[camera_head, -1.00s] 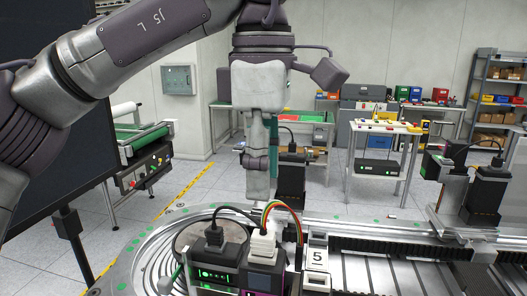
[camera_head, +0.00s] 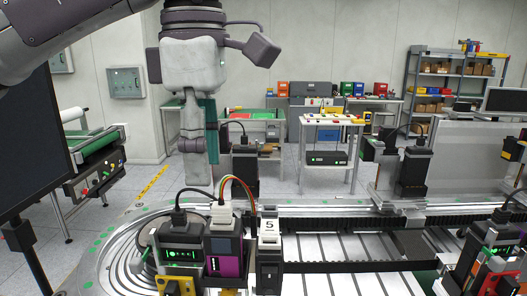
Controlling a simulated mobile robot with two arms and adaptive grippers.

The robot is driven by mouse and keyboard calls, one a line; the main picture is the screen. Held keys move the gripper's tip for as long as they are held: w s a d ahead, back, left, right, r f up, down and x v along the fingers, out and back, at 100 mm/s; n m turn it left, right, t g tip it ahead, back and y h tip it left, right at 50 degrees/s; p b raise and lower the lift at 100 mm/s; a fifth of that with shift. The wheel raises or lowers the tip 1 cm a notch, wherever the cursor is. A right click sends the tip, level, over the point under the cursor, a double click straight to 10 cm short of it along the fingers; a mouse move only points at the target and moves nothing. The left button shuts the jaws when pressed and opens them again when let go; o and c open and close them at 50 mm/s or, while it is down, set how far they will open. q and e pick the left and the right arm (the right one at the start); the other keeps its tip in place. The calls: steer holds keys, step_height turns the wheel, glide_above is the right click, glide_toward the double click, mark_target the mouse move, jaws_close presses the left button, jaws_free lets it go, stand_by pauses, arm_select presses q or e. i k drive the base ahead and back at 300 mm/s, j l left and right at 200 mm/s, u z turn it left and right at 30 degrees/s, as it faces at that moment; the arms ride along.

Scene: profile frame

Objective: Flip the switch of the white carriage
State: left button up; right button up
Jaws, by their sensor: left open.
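My left gripper (camera_head: 198,180) hangs down from the arm that comes in from the upper left. It is open and empty, with its fingers seen almost edge-on, above and behind a row of devices. A block with a white top marked "5" (camera_head: 268,228) and a dark lower body stands at the right end of this row. Beside it is a module with a white plug (camera_head: 222,213) and coloured wires, then a black module with green lights (camera_head: 180,255). My right gripper is not in view.
A round metal track (camera_head: 122,250) lies around the devices at left, and a linear rail (camera_head: 340,212) runs to the right. More black modules stand on the right (camera_head: 415,172) and lower right (camera_head: 490,250). A dark screen (camera_head: 35,150) stands at far left.

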mark_target(269, 274)
steer(key=k, duration=1.25)
